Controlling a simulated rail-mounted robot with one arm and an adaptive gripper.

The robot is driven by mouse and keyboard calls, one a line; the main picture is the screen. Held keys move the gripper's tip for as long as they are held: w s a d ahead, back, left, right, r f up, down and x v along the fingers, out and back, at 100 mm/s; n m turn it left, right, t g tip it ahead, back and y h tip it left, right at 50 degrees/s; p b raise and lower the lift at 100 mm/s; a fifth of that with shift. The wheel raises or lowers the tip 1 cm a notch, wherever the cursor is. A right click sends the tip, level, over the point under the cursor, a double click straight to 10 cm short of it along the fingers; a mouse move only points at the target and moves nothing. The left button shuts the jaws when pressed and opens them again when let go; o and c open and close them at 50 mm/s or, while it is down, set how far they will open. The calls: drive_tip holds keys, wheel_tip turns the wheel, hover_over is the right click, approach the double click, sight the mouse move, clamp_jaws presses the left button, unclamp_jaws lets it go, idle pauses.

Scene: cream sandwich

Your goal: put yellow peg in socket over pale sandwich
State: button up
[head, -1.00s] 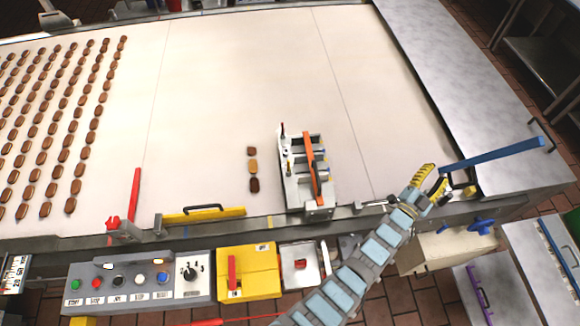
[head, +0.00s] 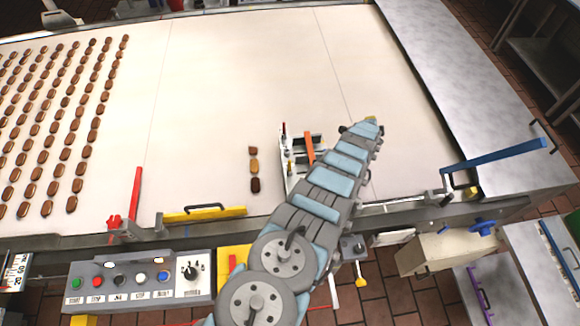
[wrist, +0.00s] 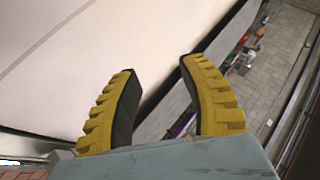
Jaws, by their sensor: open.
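The white fixture (head: 288,182) stands on the belt's front part in the head view, with an orange bar (head: 309,148) along it. My arm crosses in front and hides its right and lower parts. A small yellow spot (head: 289,167) at its left side may be the yellow peg; it is too small to be sure. Sockets cannot be made out. Left of it lie three sandwiches in a column: brown, a paler tan one (head: 254,167), and dark brown. My gripper (head: 370,122) is right of the fixture. In the wrist view its yellow-backed fingers (wrist: 158,66) are apart and empty.
Rows of brown sandwiches (head: 60,120) cover the belt's left side. A red lever (head: 135,195), a yellow bar (head: 204,214) and a blue lever (head: 495,157) stand along the front edge. The belt (head: 240,70) behind the fixture is clear.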

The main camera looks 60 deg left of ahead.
drive_tip(key=s+a+r+m+g+h, duration=0.1)
drive_tip(key=s+a+g, duration=0.15)
drive_tip(key=s, duration=0.35)
drive_tip(key=s+a+r+g+h, duration=0.1)
drive_tip(key=s+a+r+g, duration=0.15)
drive_tip(key=s, duration=0.45)
drive_tip(key=s+d+r+m+g+h, duration=0.1)
drive_tip(key=s+r+g+h, duration=0.15)
drive_tip(key=s, duration=0.65)
drive_tip(key=s+d+r+g+h, duration=0.15)
drive_tip(key=s+r, duration=0.25)
drive_tip(key=s, duration=0.5)
drive_tip(key=b, duration=0.5)
hover_over(290, 166)
drive_tip(key=a, duration=0.1)
wheel_tip(290, 166, down, 6)
drive_tip(key=shift+t, duration=0.4)
drive_tip(key=shift+d+f+p, duration=0.15)
drive_tip(key=shift+f+p, duration=0.95)
drive_tip(key=shift+f, duration=1.2)
drive_tip(key=shift+d+f+p, duration=0.1)
drive_tip(key=shift+f+p, duration=0.95)
drive_tip(key=shift+f, duration=2.35)
clamp_jaws()
